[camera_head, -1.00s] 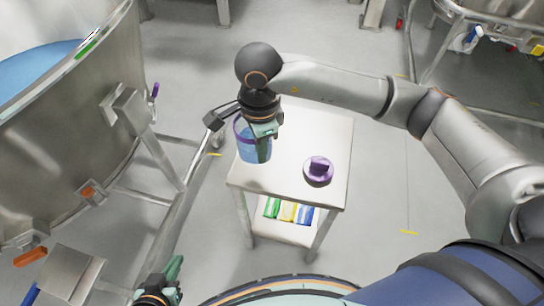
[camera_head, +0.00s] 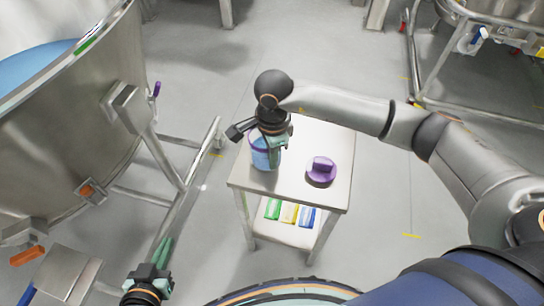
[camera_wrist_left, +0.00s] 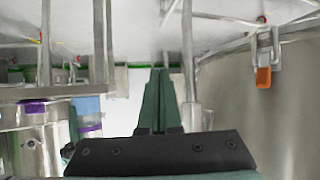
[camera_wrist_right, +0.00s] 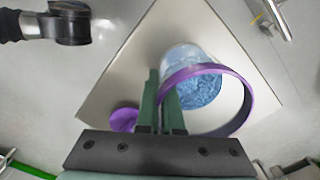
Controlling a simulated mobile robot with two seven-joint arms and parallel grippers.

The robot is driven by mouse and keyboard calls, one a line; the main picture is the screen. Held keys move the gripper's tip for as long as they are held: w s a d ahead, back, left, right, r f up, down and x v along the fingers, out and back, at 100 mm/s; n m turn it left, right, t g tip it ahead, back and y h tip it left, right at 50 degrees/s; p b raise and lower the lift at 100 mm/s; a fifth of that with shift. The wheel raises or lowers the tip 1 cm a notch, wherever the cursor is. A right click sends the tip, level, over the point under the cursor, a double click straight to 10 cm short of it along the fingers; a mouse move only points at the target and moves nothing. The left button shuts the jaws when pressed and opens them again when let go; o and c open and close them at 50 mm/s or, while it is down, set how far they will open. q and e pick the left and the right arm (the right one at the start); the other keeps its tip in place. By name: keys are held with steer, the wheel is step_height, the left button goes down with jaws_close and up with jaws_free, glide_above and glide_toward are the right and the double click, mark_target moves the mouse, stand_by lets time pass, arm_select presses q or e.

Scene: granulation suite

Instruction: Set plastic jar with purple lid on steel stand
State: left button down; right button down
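The plastic jar (camera_head: 264,156) is translucent with a purple rim and blue contents, open at the top. It is at the left side of the steel stand's top (camera_head: 310,130); whether it touches the surface I cannot tell. My right gripper (camera_head: 277,145) is at the jar's rim. In the right wrist view its fingers (camera_wrist_right: 161,98) are close together on the wall of the jar (camera_wrist_right: 200,90). The purple lid (camera_head: 321,171) lies apart on the stand, right of the jar. My left gripper (camera_head: 164,250) is shut and empty, low at the left.
The stand's lower shelf (camera_head: 270,236) holds green, yellow and blue packs (camera_head: 290,213). A large steel vessel (camera_head: 70,120) with tubular legs stands close on the left. Another steel frame (camera_head: 430,70) is at the far right. The stand's top is clear behind the lid.

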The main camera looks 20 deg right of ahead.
arm_select(q)
steer(key=shift+w+r+t, duration=0.35)
steer(key=shift+r+t, duration=0.05)
steer(key=shift+r, duration=0.05)
arm_select(e)
steer(key=shift+f, duration=0.1)
arm_select(q)
steer(key=shift+r, duration=0.25)
arm_select(e)
steer(key=c, duration=1.1)
jaws_free()
